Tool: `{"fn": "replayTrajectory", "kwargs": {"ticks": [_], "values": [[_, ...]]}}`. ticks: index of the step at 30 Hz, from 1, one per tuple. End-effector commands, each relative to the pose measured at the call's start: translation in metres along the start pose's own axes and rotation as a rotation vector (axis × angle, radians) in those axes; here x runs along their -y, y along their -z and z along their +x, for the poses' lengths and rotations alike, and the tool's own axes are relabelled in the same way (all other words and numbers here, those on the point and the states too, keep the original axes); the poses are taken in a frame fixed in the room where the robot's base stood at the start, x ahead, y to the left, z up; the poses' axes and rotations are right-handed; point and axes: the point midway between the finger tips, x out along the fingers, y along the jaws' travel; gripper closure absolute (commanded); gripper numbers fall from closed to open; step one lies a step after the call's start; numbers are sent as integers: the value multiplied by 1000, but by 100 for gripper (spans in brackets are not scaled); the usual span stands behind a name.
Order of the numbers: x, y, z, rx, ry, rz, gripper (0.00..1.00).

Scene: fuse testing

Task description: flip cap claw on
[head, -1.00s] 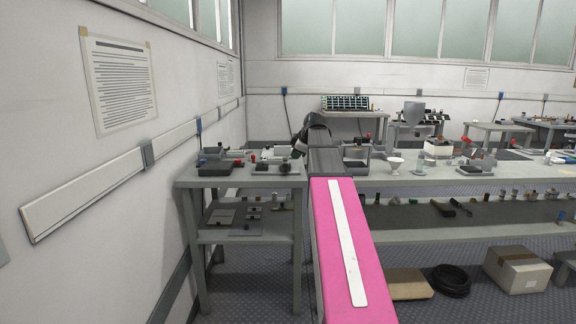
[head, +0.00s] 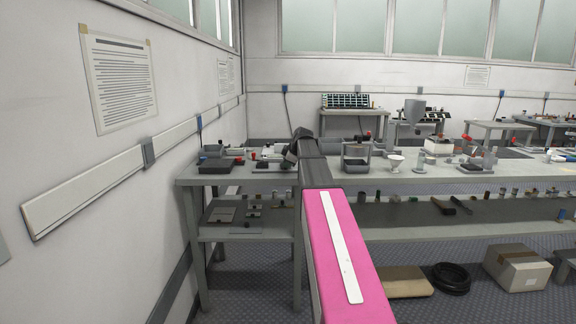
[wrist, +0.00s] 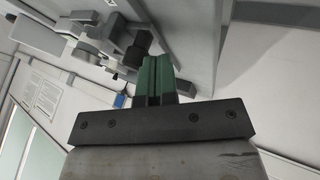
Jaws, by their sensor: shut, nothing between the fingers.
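My gripper (wrist: 156,76) shows in the wrist view with its two green fingers together and empty. In the head view my pink arm reaches forward over the benches, and the fingers cannot be made out at its far end. A grey device with dark parts (wrist: 92,35) is at the upper left of the wrist view, apart from the fingers. I cannot tell which part is the cap claw. Small testing devices stand on the left bench, among them a dark one with a red part (head: 216,164).
The left bench (head: 240,181) stands near the wall and has a lower shelf. A cardboard box (head: 517,268) and a black coil (head: 451,278) lie on the floor.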

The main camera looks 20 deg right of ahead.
Motion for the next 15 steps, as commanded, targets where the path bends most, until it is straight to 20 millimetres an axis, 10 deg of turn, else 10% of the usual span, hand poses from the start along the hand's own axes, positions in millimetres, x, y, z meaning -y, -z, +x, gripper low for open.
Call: {"fn": "replayTrajectory", "kwargs": {"ticks": [15], "values": [[-12,0,6,0,0,0,100]]}}
